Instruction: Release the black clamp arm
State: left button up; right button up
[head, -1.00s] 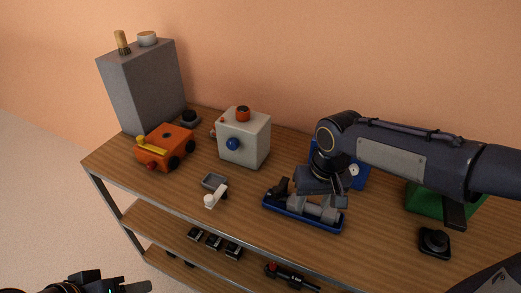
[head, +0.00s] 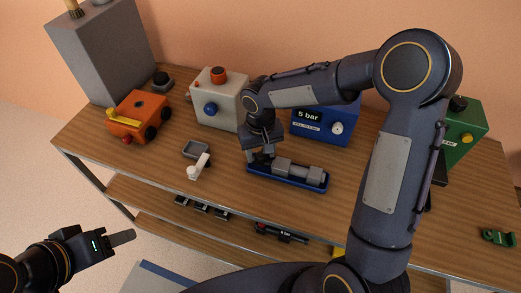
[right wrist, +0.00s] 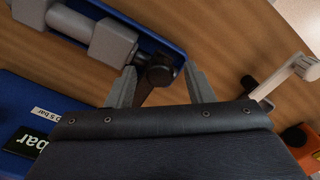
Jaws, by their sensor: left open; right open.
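The black clamp arm (right wrist: 157,74) is at one end of the blue tray (right wrist: 172,42), beside a grey cylindrical part (right wrist: 112,43). In the head view the blue tray (head: 300,184) lies on the bench, and the clamp arm at its left end is mostly hidden by my right gripper (head: 260,150). In the right wrist view my right gripper (right wrist: 160,88) is open, with one finger on each side of the clamp arm; I cannot tell whether they touch it. My left gripper (head: 122,238) is open and empty, off the bench's front at lower left.
A white box (head: 217,101), a blue "5 bar" box (head: 318,122) and a green box (head: 464,130) stand behind. An orange block (head: 138,118) sits left. A lower shelf holds small items.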

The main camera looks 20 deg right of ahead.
jog(key=shift+c, duration=0.3)
grip_shut()
